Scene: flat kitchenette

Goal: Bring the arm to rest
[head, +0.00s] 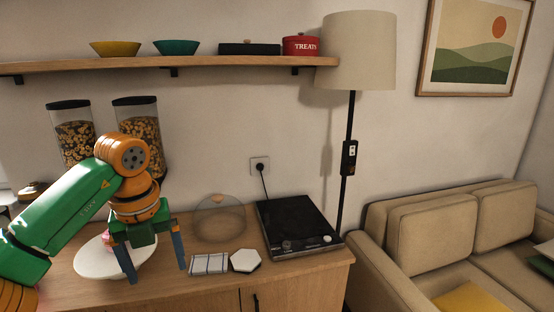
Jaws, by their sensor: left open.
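My left arm, green and orange, comes in from the left over the counter. My left gripper (156,274) points down with its two fingers wide apart and nothing seen between them. It is over the right part of a white round plate or board (90,262). A small pink thing (109,243) shows on the white plate, mostly hidden behind the gripper. My right gripper does not show.
On the wooden counter (300,271) are a striped cloth (209,264), a white hexagonal coaster (245,261), a clear round lid (219,218) and a black hotplate (296,219). Two cereal jars (136,124) stand behind my arm. A lamp (358,52) and sofa (420,250) are to the right.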

